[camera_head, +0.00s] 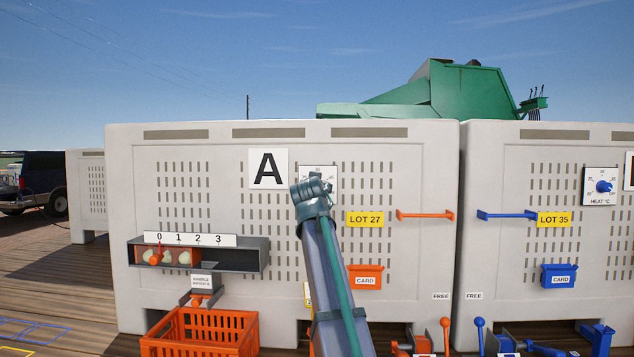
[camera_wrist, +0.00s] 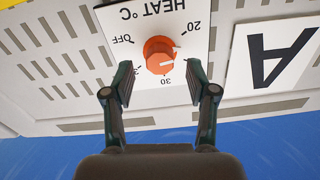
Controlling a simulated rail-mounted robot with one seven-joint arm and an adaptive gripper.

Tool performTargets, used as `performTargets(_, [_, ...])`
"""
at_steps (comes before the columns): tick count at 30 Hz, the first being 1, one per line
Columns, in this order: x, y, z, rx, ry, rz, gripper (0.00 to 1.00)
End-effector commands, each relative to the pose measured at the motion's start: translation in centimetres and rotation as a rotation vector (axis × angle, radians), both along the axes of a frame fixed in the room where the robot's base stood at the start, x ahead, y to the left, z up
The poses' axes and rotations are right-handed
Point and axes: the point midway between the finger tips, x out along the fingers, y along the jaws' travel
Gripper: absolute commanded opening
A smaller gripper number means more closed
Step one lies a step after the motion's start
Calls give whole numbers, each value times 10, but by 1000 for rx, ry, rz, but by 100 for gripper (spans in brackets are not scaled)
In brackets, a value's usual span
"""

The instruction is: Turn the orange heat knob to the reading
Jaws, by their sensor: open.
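The orange heat knob (camera_wrist: 159,52) sits on a white dial plate (camera_wrist: 128,22), shown upside down in the wrist view. OFF, 20, 30 and HEAT °C are printed around it. A small pale mark shows near the knob's lower edge; I cannot tell its exact reading. My gripper (camera_wrist: 160,84) is open, one finger on each side below the knob in the picture, and does not visibly grip it. In the head view my arm covers the knob and most of its dial plate (camera_head: 320,172) on crate A (camera_head: 130,200).
On crate A are a yellow LOT 27 label (camera_head: 365,219), an orange handle (camera_head: 425,215), an orange card holder (camera_head: 365,281) and a numbered rack (camera_head: 258,254). An orange basket (camera_head: 200,333) stands below. The right crate has a blue heat knob (camera_head: 604,187).

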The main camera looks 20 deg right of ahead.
Motion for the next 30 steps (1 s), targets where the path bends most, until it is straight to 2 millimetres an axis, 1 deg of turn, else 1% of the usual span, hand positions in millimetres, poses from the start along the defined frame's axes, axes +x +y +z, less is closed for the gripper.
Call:
performTargets(1, [7,-4,3,0,0,-1,57])
performTargets(6, [19,-10,1,0,1,0,57])
performTargets(17, [21,-12,0,0,0,0,57])
performTargets(27, [21,-12,0,-1,0,0,1])
performTargets(30, [21,-12,0,-3,1,0,0])
